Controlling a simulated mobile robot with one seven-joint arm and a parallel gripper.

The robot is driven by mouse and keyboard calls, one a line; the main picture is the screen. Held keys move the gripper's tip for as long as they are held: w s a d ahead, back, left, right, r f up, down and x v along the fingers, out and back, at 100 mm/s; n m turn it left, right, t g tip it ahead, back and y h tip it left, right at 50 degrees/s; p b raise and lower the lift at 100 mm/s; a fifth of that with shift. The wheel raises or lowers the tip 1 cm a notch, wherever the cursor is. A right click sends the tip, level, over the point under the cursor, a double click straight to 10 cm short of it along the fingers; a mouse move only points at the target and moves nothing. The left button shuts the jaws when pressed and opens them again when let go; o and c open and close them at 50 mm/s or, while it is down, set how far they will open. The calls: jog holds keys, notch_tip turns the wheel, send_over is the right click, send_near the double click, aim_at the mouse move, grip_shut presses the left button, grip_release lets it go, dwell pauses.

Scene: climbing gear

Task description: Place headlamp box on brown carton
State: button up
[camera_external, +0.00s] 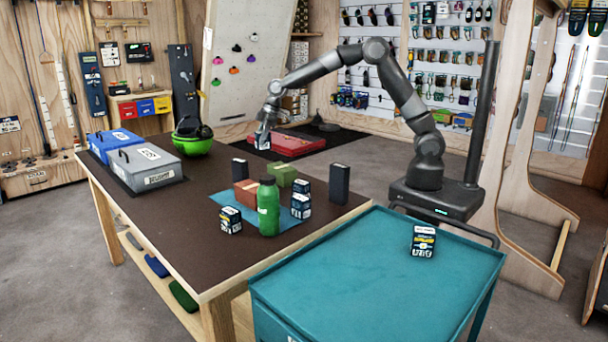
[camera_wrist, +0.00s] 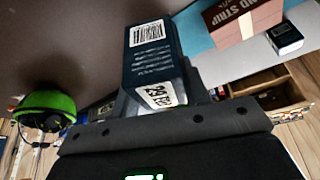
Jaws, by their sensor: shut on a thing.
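My gripper (camera_external: 264,129) is shut on a small dark blue box with white labels, the headlamp box (camera_external: 262,142), and holds it in the air above the far part of the table. In the wrist view the held headlamp box (camera_wrist: 152,62) shows a barcode and printed label and is clasped between the fingers. The brown carton (camera_external: 246,193) sits on the table, on or at the edge of a blue mat, lower and nearer the camera than my gripper. The brown carton also shows at the upper right of the wrist view (camera_wrist: 238,20), apart from the held box.
Around the brown carton stand a green bottle (camera_external: 268,208), a green block (camera_external: 281,175), a tall black box (camera_external: 339,183), stacked small boxes (camera_external: 300,200) and a single small box (camera_external: 230,220). A green helmet (camera_external: 193,146) and grey case (camera_external: 147,166) lie left. The table's front left is clear.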

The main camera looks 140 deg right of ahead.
jog(key=w+a+r+n+y, duration=0.25)
jog(key=w+a+n, duration=0.2)
jog(key=a, duration=0.25)
send_near(245, 188)
jog(key=shift+w+a+h, duration=0.35)
jog(key=shift+w+a, duration=0.15)
jog(key=shift+w, duration=0.35)
jog(key=shift+f, duration=1.85)
jog(key=o, duration=1)
jog(key=shift+f, duration=0.15)
